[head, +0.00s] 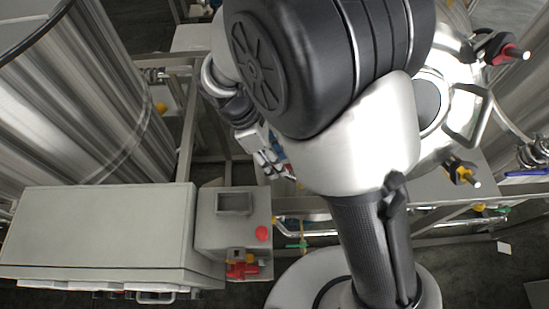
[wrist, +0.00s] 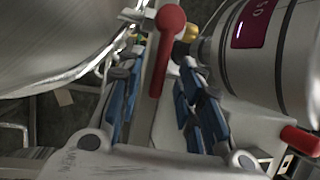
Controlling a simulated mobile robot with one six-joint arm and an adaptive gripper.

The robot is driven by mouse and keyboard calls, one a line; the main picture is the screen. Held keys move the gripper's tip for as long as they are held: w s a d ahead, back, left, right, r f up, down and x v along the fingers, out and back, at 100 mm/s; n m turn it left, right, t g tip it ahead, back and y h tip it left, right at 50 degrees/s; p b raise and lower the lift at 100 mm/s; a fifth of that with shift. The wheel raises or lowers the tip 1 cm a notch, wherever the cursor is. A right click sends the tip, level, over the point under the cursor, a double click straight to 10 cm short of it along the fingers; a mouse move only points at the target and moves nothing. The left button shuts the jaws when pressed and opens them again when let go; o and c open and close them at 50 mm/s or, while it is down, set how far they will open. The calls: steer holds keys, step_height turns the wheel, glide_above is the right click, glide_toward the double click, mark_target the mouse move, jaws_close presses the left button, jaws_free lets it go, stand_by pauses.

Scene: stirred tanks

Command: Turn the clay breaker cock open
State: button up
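A clay-red lever with a round hub, which looks like the breaker cock (wrist: 158,68), shows in the upper middle of the wrist view. Its hub is at the top and its arm points down the picture between my fingers. My gripper (wrist: 163,78) is open, with blue-padded fingers on either side of the lever and visible gaps to both. I cannot tell how near the lever is in depth. In the head view my gripper (head: 272,156) shows partly beside my arm, which hides the lever there.
In the wrist view a steel vessel curves at left (wrist: 50,40), a cylinder with a dark red label stands at right (wrist: 265,60), and another red handle (wrist: 300,140) is low right. In the head view a grey cabinet (head: 100,235) and a control box (head: 222,225) stand at lower left.

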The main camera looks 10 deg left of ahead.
steer(key=shift+c, duration=0.4)
jaws_close()
